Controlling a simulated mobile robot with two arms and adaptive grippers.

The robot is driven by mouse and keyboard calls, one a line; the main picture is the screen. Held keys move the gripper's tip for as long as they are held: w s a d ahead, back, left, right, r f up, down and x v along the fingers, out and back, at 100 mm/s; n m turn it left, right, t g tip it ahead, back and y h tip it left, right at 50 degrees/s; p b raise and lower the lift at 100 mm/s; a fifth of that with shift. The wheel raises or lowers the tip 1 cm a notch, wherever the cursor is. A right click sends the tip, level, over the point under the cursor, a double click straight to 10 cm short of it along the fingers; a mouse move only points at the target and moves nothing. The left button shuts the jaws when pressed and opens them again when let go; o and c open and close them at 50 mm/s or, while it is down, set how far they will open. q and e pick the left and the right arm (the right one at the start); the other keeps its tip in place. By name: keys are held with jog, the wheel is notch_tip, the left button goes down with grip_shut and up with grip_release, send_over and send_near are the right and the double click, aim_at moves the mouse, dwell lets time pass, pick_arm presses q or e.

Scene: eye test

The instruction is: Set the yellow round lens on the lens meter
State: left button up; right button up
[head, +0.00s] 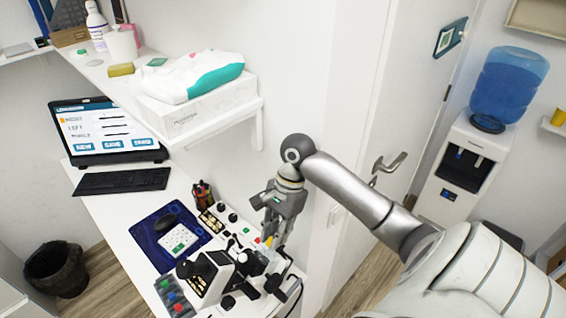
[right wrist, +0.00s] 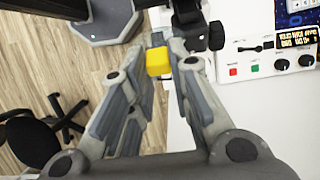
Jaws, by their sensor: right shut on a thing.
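My right gripper (head: 270,238) points down over the right end of the desk. It is shut on the yellow lens (right wrist: 158,62), which shows as a small blocky yellow piece between the fingertips in the right wrist view. Its round outline cannot be made out. In the head view only a bit of yellow shows at the fingertips. A white and black instrument (head: 209,277), which looks like the lens meter, stands on the desk to the left of and below the gripper. Whether the lens touches any part of it cannot be told. My left gripper is not in view.
A dark blue mat (head: 150,240) holds a mouse and a white keypad. A pen holder (head: 203,194) and a control panel with knobs (right wrist: 272,62) are close to the gripper. A shelf (head: 205,122) overhangs the desk. A keyboard (head: 122,180) lies farther left.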

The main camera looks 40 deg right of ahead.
jog(key=w+a+f, duration=0.1)
jog(key=w+f, duration=0.1)
jog(key=w, duration=0.1)
jog(key=w+a+f, duration=0.1)
jog(key=shift+w+a, duration=0.35)
jog(key=shift+s+a+f, duration=0.2)
jog(key=shift+a+f, duration=0.95)
jog(key=shift+f, duration=0.25)
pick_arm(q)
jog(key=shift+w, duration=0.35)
pick_arm(e)
jog(key=shift+a+f, duration=0.2)
jog(key=shift+f, duration=0.05)
jog(key=shift+a+f, duration=0.15)
jog(key=shift+f, duration=0.15)
jog(key=o, duration=0.9)
